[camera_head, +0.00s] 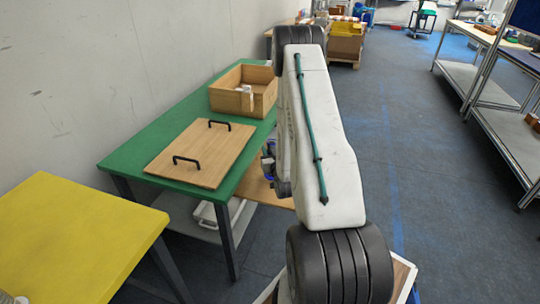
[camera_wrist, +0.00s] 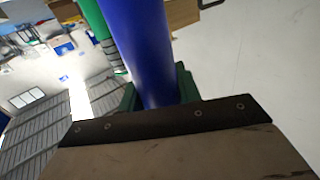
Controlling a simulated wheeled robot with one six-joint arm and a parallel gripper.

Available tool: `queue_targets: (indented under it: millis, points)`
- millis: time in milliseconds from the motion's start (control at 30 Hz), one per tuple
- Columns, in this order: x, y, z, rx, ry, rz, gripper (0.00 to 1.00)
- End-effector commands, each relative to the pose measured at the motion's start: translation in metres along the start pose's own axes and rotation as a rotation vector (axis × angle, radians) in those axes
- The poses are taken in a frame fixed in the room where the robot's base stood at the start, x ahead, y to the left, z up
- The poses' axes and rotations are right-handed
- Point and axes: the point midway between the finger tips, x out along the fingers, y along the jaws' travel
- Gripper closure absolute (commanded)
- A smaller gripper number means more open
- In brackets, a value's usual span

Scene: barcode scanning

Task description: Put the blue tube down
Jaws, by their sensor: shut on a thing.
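The blue tube (camera_wrist: 140,50) fills the upper middle of the wrist view, running up out of the frame. My gripper (camera_wrist: 158,95) is shut on it, with green fingers on either side of its lower end. In the head view my arm hides most of the gripper. A small blue and dark part shows at the arm's left edge, beside the green table (camera_head: 133,155), too small to tell apart. The tube's far end is out of view.
A wooden board (camera_head: 202,152) with two black handles lies on the green table. An open wooden box (camera_head: 228,100) holding a small white item stands behind it. A yellow table (camera_head: 75,235) is at front left. Metal shelving (camera_head: 497,130) stands at right; the floor between is clear.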

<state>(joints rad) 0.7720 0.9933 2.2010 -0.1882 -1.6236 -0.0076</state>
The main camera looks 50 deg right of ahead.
Motion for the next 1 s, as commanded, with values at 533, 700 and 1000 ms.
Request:
queue_targets:
  millis: [533,700,1000]
  points:
    - [-0.001,0.003,0.030,0.000,-0.001,0.004,1.00]
    - [-0.001,0.004,0.030,0.000,-0.001,0.005,0.45]
    - [-0.004,0.004,0.027,0.000,-0.001,0.005,0.45]
